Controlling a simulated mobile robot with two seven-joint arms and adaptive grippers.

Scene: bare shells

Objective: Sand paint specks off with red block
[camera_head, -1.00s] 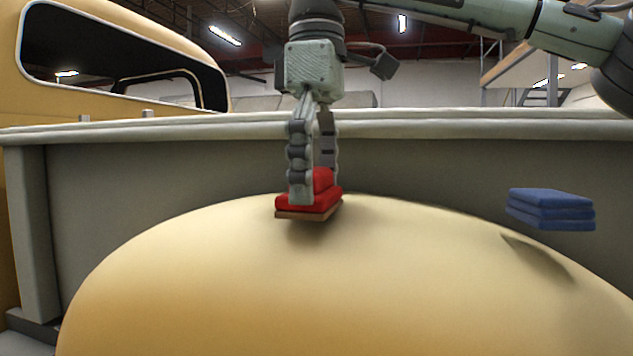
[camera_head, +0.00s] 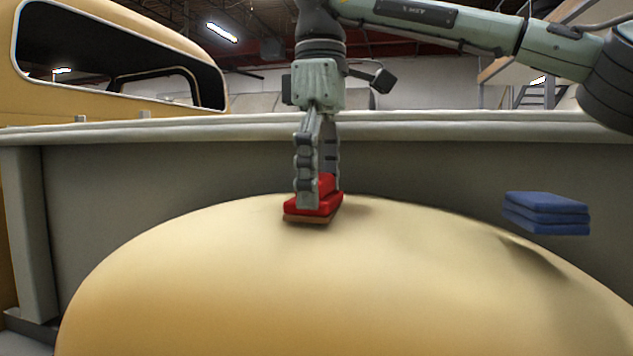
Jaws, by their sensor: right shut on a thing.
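The red block (camera_head: 325,207) has a thin brown layer underneath. It sits at the top of the curved cream-yellow panel (camera_head: 330,290), near its far edge. It looks as if it touches the panel, but I cannot be sure. My right gripper (camera_head: 318,190) points down from above and is shut on the red block, its fingers on either side of it. No clear paint specks can be made out on the panel. My left gripper is not in view.
A stack of blue folded cloths (camera_head: 546,213) appears at the right, above the panel, with a shadow below it. A grey wall with a pale ledge (camera_head: 450,128) runs behind the panel. A yellow vehicle body (camera_head: 120,60) stands at the back left. The panel's front is clear.

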